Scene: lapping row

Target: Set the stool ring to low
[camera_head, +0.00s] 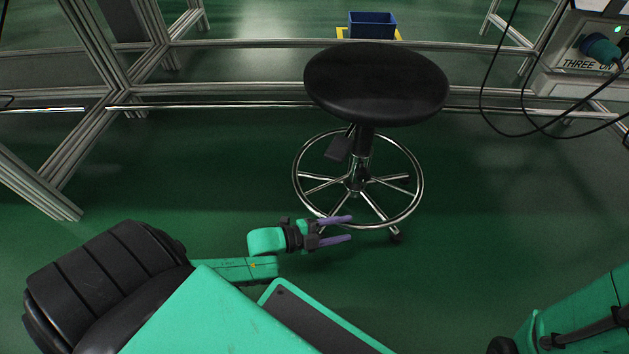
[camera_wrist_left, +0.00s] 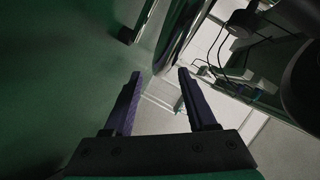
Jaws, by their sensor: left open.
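The stool has a round black seat (camera_head: 376,84) on a central post and stands upright on the green floor. Its chrome stool ring (camera_head: 421,190) circles the post low down, joined by several spokes. A dark paddle lever (camera_head: 338,148) hangs under the seat. My left gripper (camera_head: 345,229) is open at the ring's near left side, its purple fingers pointing right. In the left wrist view, the ring's chrome tube (camera_wrist_left: 180,38) runs just beyond and between the open fingertips (camera_wrist_left: 160,74). I cannot tell whether they touch it. My right gripper is out of view.
A metal frame rail (camera_head: 230,105) runs behind the stool. A blue bin (camera_head: 372,25) sits on the floor beyond it. A grey box with a teal plug (camera_head: 600,48) and hanging black cables is at upper right. Floor right of the stool is clear.

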